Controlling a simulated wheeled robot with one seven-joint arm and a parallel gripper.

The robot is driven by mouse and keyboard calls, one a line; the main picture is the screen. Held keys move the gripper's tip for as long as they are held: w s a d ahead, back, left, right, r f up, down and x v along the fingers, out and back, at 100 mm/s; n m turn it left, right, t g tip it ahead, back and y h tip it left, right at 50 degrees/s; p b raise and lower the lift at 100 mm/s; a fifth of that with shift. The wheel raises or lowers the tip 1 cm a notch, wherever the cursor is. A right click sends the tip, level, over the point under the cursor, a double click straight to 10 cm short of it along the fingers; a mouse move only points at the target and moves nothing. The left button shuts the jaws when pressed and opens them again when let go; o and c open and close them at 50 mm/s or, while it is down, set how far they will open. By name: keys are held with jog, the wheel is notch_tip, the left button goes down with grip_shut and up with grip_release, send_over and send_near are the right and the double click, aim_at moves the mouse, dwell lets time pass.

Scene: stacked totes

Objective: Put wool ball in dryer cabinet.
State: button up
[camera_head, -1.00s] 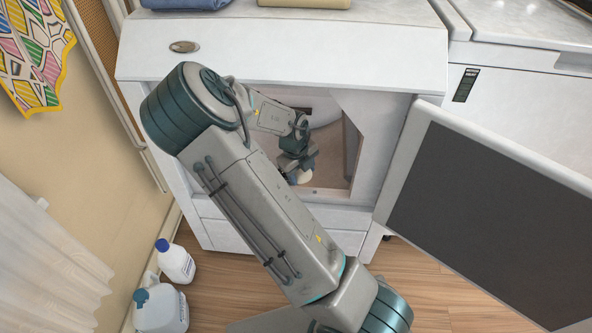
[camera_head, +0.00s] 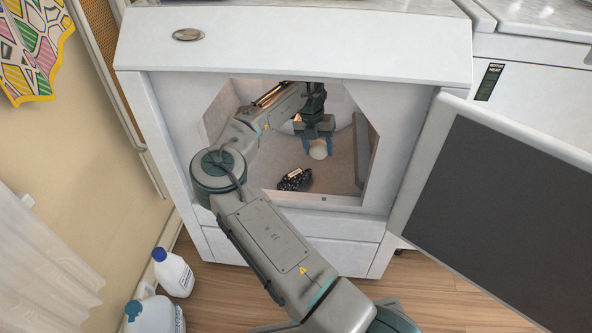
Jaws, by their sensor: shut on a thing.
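The dryer cabinet (camera_head: 408,150) is white, with its dark-panelled door (camera_head: 505,210) swung open to the right. My arm reaches through its opening. My gripper (camera_head: 318,146) is inside the cabinet, pointing down and shut on a pale, round wool ball (camera_head: 318,150). The ball shows between the fingers, above the cabinet floor; the frame does not show clearly how high.
A dark, speckled item (camera_head: 295,180) lies on the cabinet floor, left of and nearer than the ball. The floor right of it looks clear. The opening has angled edges close around my arm. Jugs (camera_head: 173,272) stand on the wooden floor at left.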

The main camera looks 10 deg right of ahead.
jog(key=w+a+f+b, duration=0.1)
jog(key=a, duration=0.1)
jog(key=w+a+f+b, duration=0.1)
jog(key=a+f, duration=0.1)
jog(key=w+a+f+b, duration=0.1)
jog(key=a+f, duration=0.1)
jog(key=shift+w+a, duration=0.2)
jog(key=shift+a, duration=0.2)
jog(key=shift+f+b, duration=1.05)
jog(key=shift+f, duration=0.8)
jog(key=shift+f, duration=0.1)
jog(key=shift+f, duration=0.15)
jog(key=o, duration=1)
jog(key=shift+o, duration=0.2)
